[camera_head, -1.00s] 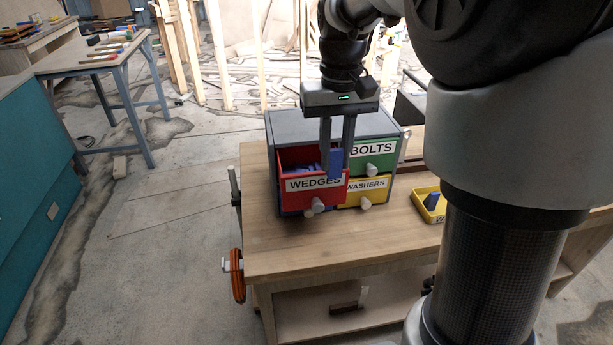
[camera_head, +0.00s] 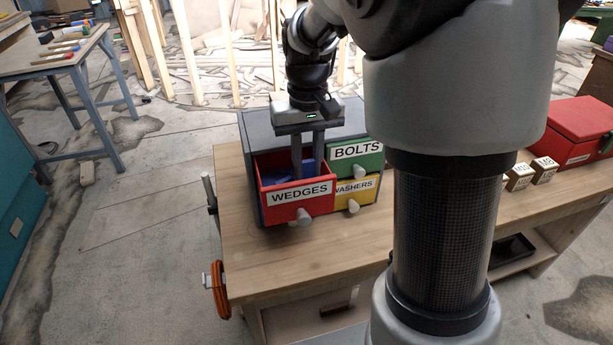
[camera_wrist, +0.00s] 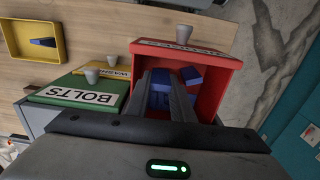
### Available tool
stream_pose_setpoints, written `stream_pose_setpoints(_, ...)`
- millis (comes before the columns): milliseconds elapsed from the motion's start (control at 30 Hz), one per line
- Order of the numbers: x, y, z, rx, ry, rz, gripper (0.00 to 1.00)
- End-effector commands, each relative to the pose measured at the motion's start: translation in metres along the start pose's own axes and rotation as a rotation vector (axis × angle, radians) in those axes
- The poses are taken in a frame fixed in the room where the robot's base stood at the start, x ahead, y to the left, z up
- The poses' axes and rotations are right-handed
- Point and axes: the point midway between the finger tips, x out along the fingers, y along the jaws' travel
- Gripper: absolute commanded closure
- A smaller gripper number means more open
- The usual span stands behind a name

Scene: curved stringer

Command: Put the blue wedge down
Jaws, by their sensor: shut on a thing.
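The open red drawer labelled WEDGES (camera_head: 300,194) juts from the grey cabinet. My gripper (camera_head: 308,174) points down with its fingertips inside this drawer. It is shut on a blue wedge (camera_wrist: 161,92), which shows between the fingers in the wrist view. Other blue wedges (camera_wrist: 191,76) lie in the drawer beside the right finger. Some blue also shows in the drawer left of the fingers in the head view (camera_head: 277,174). The drawer front hides the wedge's underside, so I cannot tell whether it touches the drawer floor.
The green BOLTS drawer (camera_head: 357,165) and yellow WASHERS drawer (camera_head: 362,192) are beside the red one. A yellow tray (camera_wrist: 60,44) with a blue piece stands on the bench (camera_head: 262,256). A red toolbox (camera_head: 570,132) stands at the right. Bench space before the cabinet is clear.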

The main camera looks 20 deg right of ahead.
Motion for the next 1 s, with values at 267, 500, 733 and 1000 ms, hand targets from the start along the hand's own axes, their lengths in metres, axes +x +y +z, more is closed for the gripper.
stream_pose_setpoints(267,0.03,0.0,0.0,0.0,-0.001,0.001,1.0)
stream_pose_setpoints(500,0.032,0.0,0.0,0.0,-0.001,0.001,1.0)
stream_pose_setpoints(733,0.039,0.0,0.0,0.0,-0.001,0.001,1.0)
stream_pose_setpoints(1000,0.042,0.0,0.0,0.0,-0.001,0.001,0.71)
